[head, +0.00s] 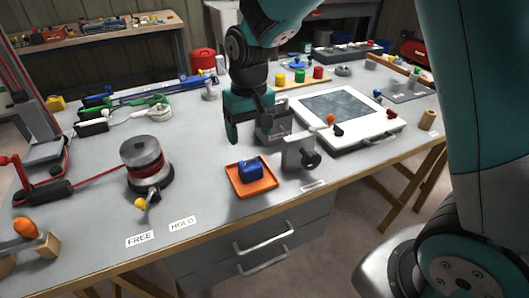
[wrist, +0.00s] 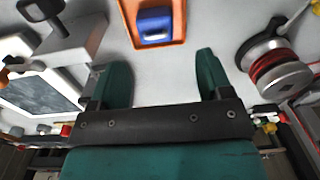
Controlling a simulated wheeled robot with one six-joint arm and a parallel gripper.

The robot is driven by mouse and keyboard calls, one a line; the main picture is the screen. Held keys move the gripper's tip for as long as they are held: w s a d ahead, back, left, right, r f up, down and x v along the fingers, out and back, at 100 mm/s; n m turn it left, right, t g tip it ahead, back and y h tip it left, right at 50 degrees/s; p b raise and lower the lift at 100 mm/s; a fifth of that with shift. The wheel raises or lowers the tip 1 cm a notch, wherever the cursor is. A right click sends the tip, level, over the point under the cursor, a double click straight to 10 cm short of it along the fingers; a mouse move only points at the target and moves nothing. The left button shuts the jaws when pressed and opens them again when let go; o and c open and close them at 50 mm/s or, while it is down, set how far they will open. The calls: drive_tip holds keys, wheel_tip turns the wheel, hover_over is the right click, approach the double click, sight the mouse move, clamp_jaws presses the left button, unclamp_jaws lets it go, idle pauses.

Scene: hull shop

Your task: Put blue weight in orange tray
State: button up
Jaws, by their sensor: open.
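The blue weight (head: 250,168) sits inside the orange tray (head: 262,188) near the front edge of the bench. In the wrist view the blue weight (wrist: 155,26) also lies within the orange tray (wrist: 127,12), ahead of my fingers. My gripper (head: 231,133) is above the bench, behind the tray and apart from the weight. In the wrist view my gripper (wrist: 158,75) has its two green fingers spread wide with nothing between them.
A grey metal vise-like fixture (head: 299,152) stands just right of the tray. A white framed panel (head: 345,112) lies further right. A winch drum with red line (head: 144,160) stands to the left. Labels FREE and HOLD lie at the front edge. Bench surface between drum and tray is clear.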

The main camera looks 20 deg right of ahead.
drive_tip(key=s+a+r+n+y, duration=0.1)
drive_tip(key=s+r+n, duration=0.1)
drive_tip(key=s, duration=0.5)
drive_tip(key=s+a+r+n+y, duration=0.1)
drive_tip(key=s+r, duration=0.3)
drive_tip(key=s, duration=0.4)
drive_tip(key=s+a+r+n+y, duration=0.1)
drive_tip(key=s+a+r+n, duration=0.1)
drive_tip(key=s, duration=0.6)
drive_tip(key=shift+r+n+y, duration=0.4)
drive_tip(key=shift+r+n, duration=0.1)
drive_tip(key=shift+n, duration=0.2)
